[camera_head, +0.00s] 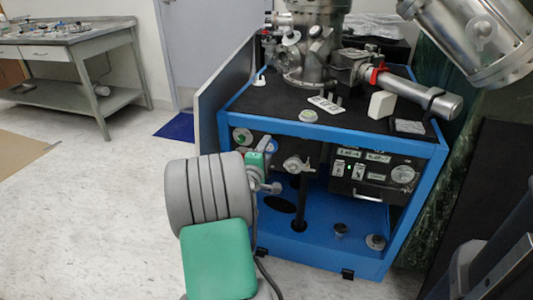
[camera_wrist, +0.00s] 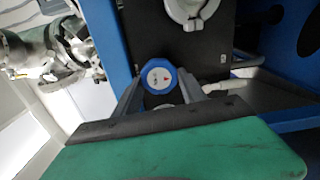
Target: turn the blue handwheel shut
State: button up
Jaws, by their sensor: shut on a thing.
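In the head view the handwheel (camera_head: 271,146) is a small blue patch, partly hidden by my gripper (camera_head: 268,165) and my grey and green arm.
The blue cart (camera_head: 325,130) carries a steel chamber (camera_head: 318,45) on its black top. A metal valve handle (camera_head: 297,165) is right of the handwheel. A control box (camera_head: 373,175) is farther right. A grey workbench (camera_head: 75,55) stands far left, with clear floor between.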

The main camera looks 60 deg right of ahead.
jog(key=m+b, duration=0.2)
jog(key=m, duration=0.2)
jog(key=shift+f+m+b, duration=0.1)
jog(key=shift+m+b, duration=0.2)
jog(key=shift+m, duration=0.1)
jog(key=m+b, duration=0.2)
jog(key=m, duration=0.1)
jog(key=shift+s+m+b, duration=0.1)
jog(key=shift+m+b, duration=0.2)
jog(key=shift+b, duration=0.1)
jog(key=m+b, duration=0.3)
jog(key=m, duration=0.1)
jog(key=shift+b, duration=0.35)
jog(key=m, duration=0.2)
jog(key=m+b, duration=0.1)
jog(key=m, duration=0.1)
jog(key=shift+s+r, duration=0.1)
jog(key=shift+r, duration=0.1)
jog(key=m, duration=0.3)
jog(key=shift+s+m, duration=0.1)
jog(key=shift+m, duration=0.3)
jog(key=m, duration=0.4)
jog(key=shift+m, duration=0.3)
jog(key=m, duration=0.4)
jog(key=shift+s, duration=0.1)
jog(key=m, duration=0.4)
jog(key=shift+f+m, duration=0.1)
jog(key=shift+m, duration=0.2)
